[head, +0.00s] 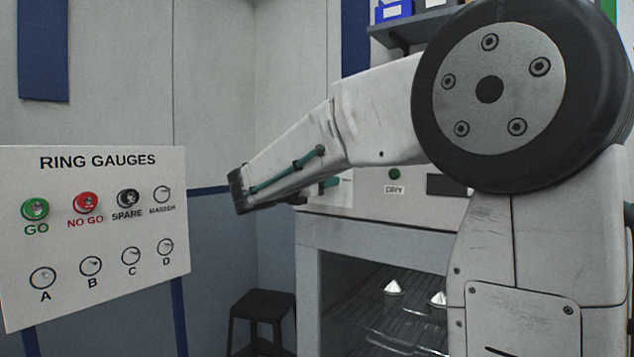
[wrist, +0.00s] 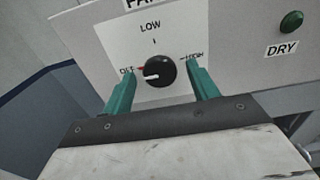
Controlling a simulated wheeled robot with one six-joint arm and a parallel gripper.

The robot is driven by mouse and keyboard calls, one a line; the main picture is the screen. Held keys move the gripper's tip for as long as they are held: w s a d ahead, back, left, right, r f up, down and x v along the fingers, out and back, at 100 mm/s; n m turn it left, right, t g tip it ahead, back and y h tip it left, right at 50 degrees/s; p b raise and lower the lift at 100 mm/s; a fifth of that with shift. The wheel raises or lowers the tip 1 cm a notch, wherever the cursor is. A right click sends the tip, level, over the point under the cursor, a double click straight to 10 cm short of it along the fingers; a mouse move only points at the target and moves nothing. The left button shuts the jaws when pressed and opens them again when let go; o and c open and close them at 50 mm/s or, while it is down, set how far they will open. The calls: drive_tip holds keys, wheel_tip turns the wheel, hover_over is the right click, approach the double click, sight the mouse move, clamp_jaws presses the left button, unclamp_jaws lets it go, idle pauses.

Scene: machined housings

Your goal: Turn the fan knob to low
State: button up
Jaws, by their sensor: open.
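The fan knob (wrist: 160,71) is a black round dial on a white plate in the wrist view. The plate is marked OFF at the left, LOW at the top and HIGH at the right. The white pointer line on the knob points left, toward OFF. My gripper (wrist: 162,84) is open, with one green finger on each side of the knob. I cannot tell whether the fingers touch it. In the head view my own arm hides the knob, and only part of the fingers shows near the panel.
A green DRY light (wrist: 291,21) is right of the knob plate. The panel belongs to a cabinet (head: 309,270) with an open-looking bay holding white cones (head: 393,287). A ring gauge board (head: 95,235) stands at the left. A dark stool (head: 262,306) stands between them.

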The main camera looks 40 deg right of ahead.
drive_tip(key=shift+c, duration=0.3)
drive_tip(key=c, duration=0.9)
drive_tip(key=shift+m, duration=0.4)
drive_tip(key=m, duration=1.6)
drive_tip(key=shift+m, duration=0.4)
drive_tip(key=shift+f, duration=0.1)
